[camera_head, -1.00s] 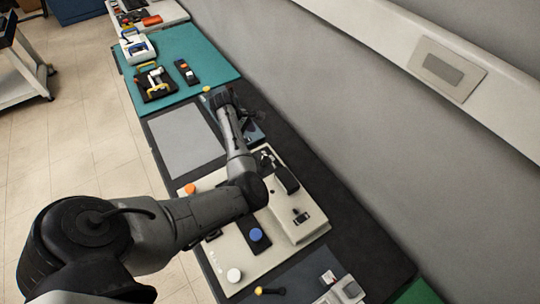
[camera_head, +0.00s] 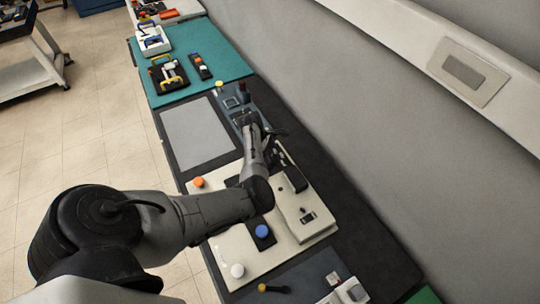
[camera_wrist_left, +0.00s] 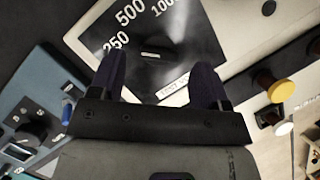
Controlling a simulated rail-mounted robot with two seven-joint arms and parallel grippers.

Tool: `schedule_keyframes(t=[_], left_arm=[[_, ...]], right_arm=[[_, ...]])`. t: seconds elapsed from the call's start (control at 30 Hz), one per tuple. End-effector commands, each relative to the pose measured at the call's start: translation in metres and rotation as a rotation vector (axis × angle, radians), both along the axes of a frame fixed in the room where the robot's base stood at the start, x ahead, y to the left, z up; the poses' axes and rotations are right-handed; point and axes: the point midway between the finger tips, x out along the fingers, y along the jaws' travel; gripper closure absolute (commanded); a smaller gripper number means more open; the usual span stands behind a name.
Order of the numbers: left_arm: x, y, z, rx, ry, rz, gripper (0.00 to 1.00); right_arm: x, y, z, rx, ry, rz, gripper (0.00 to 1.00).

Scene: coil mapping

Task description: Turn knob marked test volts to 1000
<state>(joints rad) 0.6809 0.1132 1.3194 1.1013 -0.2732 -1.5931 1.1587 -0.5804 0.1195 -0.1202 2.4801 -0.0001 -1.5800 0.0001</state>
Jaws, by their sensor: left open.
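In the left wrist view a black dial plate (camera_wrist_left: 195,40) carries the white figures 250, 500 and 1000. A white label strip (camera_wrist_left: 172,88), hard to read, lies at its edge. A dark knob (camera_wrist_left: 150,56) with a pale mark sits on the plate between my fingers as seen; its exact setting is unclear. My left gripper (camera_wrist_left: 157,78) is open, with one dark finger on each side of that knob in the picture. I cannot tell whether they touch it. In the head view my left gripper (camera_head: 273,133) is above the cream panel's far end, and my wrist hides the dial.
The cream panel (camera_head: 222,250) bears orange (camera_head: 198,182), blue (camera_head: 262,231) and white (camera_head: 238,270) knobs. A blue-grey instrument (camera_head: 235,97) stands beyond it. Handled tools (camera_head: 168,73) lie on the teal mat (camera_head: 228,62). The wall is along the right.

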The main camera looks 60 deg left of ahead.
Motion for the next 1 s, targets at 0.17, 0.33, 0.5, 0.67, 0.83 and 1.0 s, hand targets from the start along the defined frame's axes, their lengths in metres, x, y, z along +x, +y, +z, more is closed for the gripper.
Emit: schedule_keyframes(t=[0.17, 0.33, 0.5, 0.67, 0.83, 1.0], left_arm=[[0.004, -0.004, -0.014, 0.001, 0.000, 0.000, 0.30], [0.006, -0.005, -0.019, 0.001, 0.000, 0.000, 0.30], [0.006, -0.005, -0.020, 0.001, 0.000, 0.000, 0.30], [0.006, -0.005, -0.019, 0.001, 0.000, 0.000, 0.35], [0.006, -0.005, -0.019, 0.001, 0.000, 0.000, 0.51], [0.006, -0.005, -0.019, 0.001, 0.000, 0.000, 0.67]], right_arm=[[0.000, 0.001, -0.003, 0.004, 0.000, -0.002, 0.57], [0.000, 0.001, -0.003, 0.004, 0.000, -0.003, 0.57], [0.000, 0.001, -0.003, 0.004, 0.000, -0.003, 0.57], [0.000, 0.001, -0.003, 0.003, -0.001, -0.001, 0.57], [0.000, -0.001, -0.003, -0.003, 0.000, 0.002, 0.57], [0.000, -0.002, -0.003, -0.007, -0.001, 0.004, 0.57]])
